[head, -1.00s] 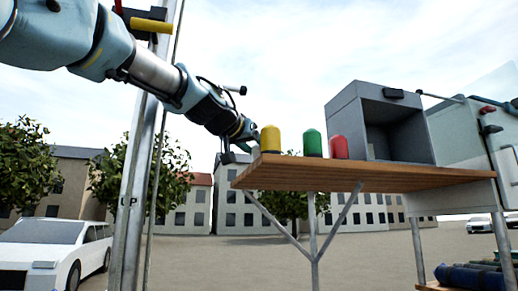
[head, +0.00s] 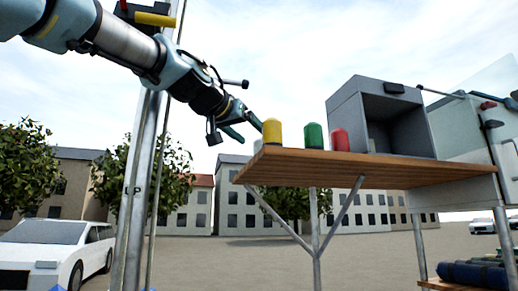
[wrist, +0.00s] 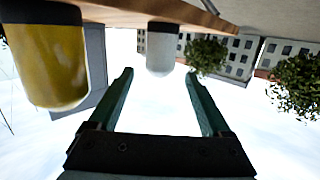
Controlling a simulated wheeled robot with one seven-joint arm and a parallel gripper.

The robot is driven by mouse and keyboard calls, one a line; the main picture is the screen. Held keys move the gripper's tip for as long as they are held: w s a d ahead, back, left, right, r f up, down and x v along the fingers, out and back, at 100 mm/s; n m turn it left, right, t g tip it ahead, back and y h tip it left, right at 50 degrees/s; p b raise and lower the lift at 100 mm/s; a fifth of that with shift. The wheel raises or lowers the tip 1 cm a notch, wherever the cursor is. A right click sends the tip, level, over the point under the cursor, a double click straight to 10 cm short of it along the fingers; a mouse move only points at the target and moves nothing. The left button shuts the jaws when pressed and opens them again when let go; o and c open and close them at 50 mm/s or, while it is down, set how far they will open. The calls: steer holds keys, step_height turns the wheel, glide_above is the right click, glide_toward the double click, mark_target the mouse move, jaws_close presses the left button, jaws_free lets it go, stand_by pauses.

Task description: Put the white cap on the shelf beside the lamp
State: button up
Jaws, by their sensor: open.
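A pale grey-white domed cap (wrist: 162,48) shows upside down in the wrist view, at the edge of a wooden shelf (wrist: 120,14). It lies ahead of my gripper (wrist: 159,73), in line with the gap between its two green fingers. The fingers are open and nothing is between them. In the head view my gripper (head: 246,130) is at the left end of the shelf (head: 345,172), near a yellow dome (head: 272,132). No lamp can be clearly identified.
The yellow dome also shows close at the left of the wrist view (wrist: 48,60). A green dome (head: 314,137) and a red dome (head: 339,140) stand further right, before an open grey box (head: 405,128). A metal pole (head: 138,180) stands left of the shelf.

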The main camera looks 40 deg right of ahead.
steer(key=b+v, duration=0.2)
steer(key=v, duration=0.4)
steer(key=shift+s+a, duration=0.15)
steer(key=shift+a, duration=0.25)
